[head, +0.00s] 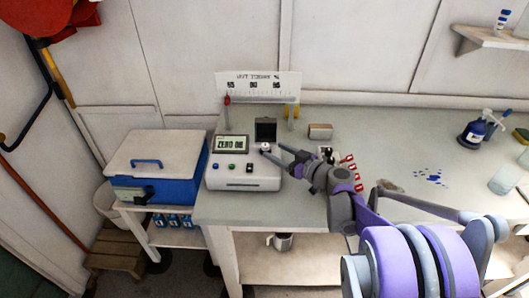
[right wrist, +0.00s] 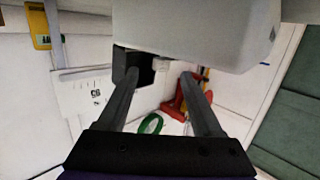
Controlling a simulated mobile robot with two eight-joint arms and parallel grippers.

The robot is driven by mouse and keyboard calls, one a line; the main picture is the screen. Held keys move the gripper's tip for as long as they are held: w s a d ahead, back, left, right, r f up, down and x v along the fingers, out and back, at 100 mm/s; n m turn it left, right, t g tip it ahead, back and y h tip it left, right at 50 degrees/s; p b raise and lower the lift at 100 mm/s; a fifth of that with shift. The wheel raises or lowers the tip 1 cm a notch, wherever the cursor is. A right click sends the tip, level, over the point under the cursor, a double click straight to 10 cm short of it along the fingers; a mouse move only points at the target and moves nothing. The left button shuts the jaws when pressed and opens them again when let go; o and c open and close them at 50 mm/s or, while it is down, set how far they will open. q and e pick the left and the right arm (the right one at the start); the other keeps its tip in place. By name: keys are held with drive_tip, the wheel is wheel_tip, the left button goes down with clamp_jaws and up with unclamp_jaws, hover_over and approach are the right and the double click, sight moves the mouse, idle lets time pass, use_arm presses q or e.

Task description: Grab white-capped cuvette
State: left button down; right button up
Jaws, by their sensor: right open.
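A white and grey meter (head: 243,176) with a lit screen stands on the bench, its small dark lid (head: 266,129) raised. A small white spot, which looks like the cuvette's white cap (head: 265,146), shows at the meter's well in front of the lid. My right gripper (head: 273,149) reaches in from the right, with its fingertips at the meter's right side by this spot. It is open, and nothing shows held. In the right wrist view the two dark fingers (right wrist: 159,78) stand apart close to the pale meter body (right wrist: 200,30). The cuvette's body is hidden. My left gripper is not in view.
Several red-capped pieces (head: 351,173) stand just right of my gripper, partly behind my arm. A blue and white cooler (head: 156,165) stands left of the meter. A small box (head: 320,131) lies behind.

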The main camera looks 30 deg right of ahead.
sight(268, 148)
drive_tip(key=x, duration=0.5)
drive_tip(key=shift+w+a+f, duration=0.15)
drive_tip(key=shift+w+f, duration=0.05)
drive_tip(key=shift+w, duration=0.15)
drive_tip(key=shift+s, duration=0.1)
drive_tip(key=shift+c, duration=0.4)
clamp_jaws()
